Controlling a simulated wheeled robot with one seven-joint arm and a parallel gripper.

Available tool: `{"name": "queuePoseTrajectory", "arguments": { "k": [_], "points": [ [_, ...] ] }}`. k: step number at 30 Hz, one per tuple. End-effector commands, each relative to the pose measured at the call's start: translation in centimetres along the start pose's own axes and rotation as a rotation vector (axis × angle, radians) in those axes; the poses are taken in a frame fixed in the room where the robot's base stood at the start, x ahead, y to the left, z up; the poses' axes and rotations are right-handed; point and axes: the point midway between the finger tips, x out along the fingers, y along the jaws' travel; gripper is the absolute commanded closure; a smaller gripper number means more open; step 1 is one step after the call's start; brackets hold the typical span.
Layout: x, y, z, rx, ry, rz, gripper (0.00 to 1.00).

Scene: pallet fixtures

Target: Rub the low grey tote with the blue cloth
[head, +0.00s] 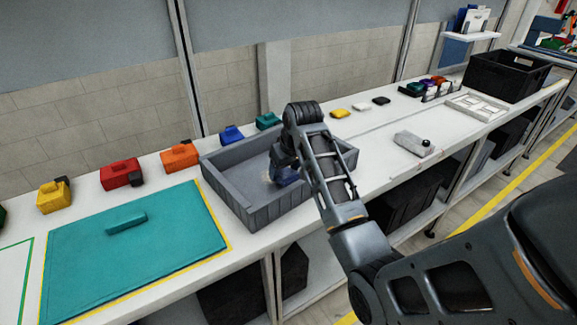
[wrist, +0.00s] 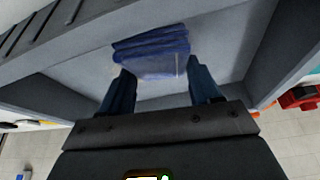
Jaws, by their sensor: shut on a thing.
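The low grey tote (head: 240,205) stands on the white bench in the middle of the head view. Its inner floor and walls fill much of the wrist view (wrist: 235,45). My gripper (wrist: 158,88) is inside the tote, low near its floor, and shut on the folded blue cloth (wrist: 152,50). The cloth sits between and beyond the fingertips. In the head view a bit of the cloth (head: 286,177) shows beneath my wrist, and my arm hides part of the tote's right side. I cannot tell whether the cloth touches the floor.
A teal mat (head: 150,255) with a teal block (head: 126,223) lies left of the tote. Orange (head: 180,156), red (head: 121,173) and blue (head: 231,134) blocks stand along the back. A grey device (head: 412,144) lies right. A black crate (head: 505,78) stands far right.

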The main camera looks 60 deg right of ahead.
Motion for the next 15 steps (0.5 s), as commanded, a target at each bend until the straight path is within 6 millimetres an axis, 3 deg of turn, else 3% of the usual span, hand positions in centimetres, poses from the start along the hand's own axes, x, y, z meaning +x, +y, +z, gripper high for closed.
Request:
{"name": "queuePoseTrajectory", "arguments": {
  "k": [5,15],
  "points": [
    [0.0,-0.5,-0.1,0.0,0.0,0.0,0.86],
    [0.8,-1.0,-2.6,0.001,0.0,0.0,0.86]
  ]
}}
